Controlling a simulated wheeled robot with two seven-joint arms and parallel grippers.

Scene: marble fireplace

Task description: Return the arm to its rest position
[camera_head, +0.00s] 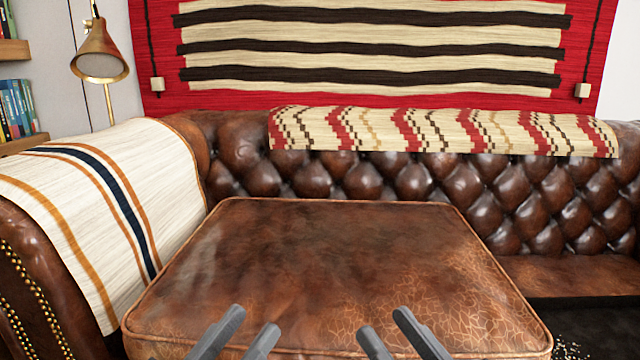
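My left gripper (251,325) shows at the bottom edge, left of centre, with its two grey fingers apart and nothing between them. My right gripper (384,322) shows at the bottom edge, right of centre, also with its fingers apart and empty. Both appear in front of the near part of a brown leather cushion (330,255). I cannot tell how far above it they are. The rest of both arms is out of view.
A tufted leather sofa (420,180) stands behind the cushion. A striped white blanket (100,200) covers its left arm, and a patterned blanket (440,130) lies over its back. A brass lamp (100,55) and bookshelf (15,95) stand at left. The cushion top is clear.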

